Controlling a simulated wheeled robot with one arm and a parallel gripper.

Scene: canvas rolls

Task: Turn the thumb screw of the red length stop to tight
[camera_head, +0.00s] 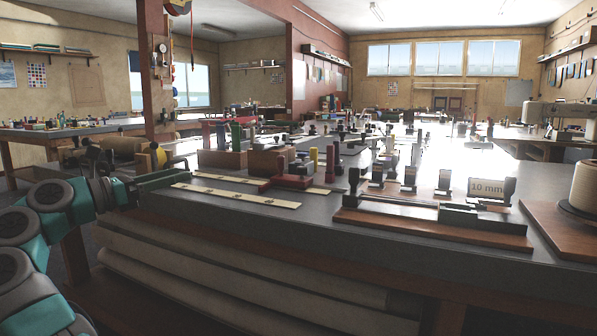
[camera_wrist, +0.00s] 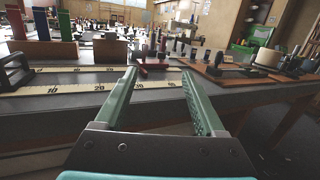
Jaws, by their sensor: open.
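The red length stop (camera_head: 292,181) sits across the yellow rule strip (camera_head: 240,203) on the grey workbench in the head view. It also shows as a small dark red piece (camera_wrist: 152,66) beyond my fingertips in the wrist view. Its thumb screw is too small and dark to make out, so I cannot tell its setting. My gripper (camera_head: 187,177) is at the bench's near left edge in the head view, left of the stop and apart from it. In the wrist view my gripper (camera_wrist: 159,75) has its two green fingers spread with nothing between them.
Wooden blocks and coloured posts (camera_head: 236,137) crowd behind the stop. A large spool (camera_head: 585,187) is at far right. Canvas rolls (camera_head: 240,285) lie below the bench.

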